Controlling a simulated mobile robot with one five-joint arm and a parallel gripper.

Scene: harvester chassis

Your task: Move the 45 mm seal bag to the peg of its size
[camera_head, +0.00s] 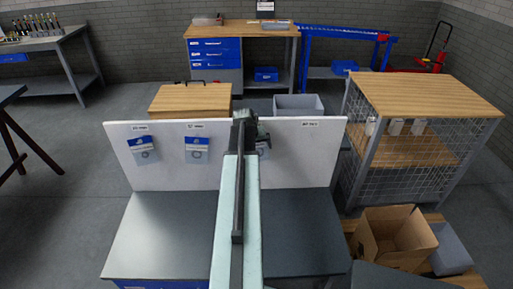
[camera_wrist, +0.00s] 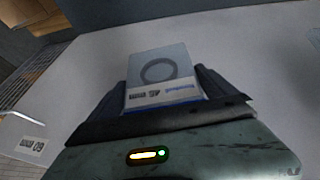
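The 45 mm seal bag (camera_wrist: 160,78), clear grey with a dark ring and a white and blue header, is upside down in the wrist view. My gripper (camera_wrist: 162,112) is shut on its header end, dark fingers in front and behind. In the head view the bag (camera_head: 264,148) shows partly at the right of my gripper (camera_head: 245,122), in front of the white panel (camera_head: 290,172). A 60 mm label (camera_head: 310,123) is at the panel's right; no bag hangs below it. It also shows in the wrist view (camera_wrist: 32,147). My arm hides the panel's middle and any peg there.
Two other blue-topped bags hang on the panel's left, one (camera_head: 143,150) and another (camera_head: 197,150). A dark bench top (camera_head: 160,235) lies below the panel. A mesh cage (camera_head: 420,150) and a cardboard box (camera_head: 395,238) stand at the right. The panel's right part is bare.

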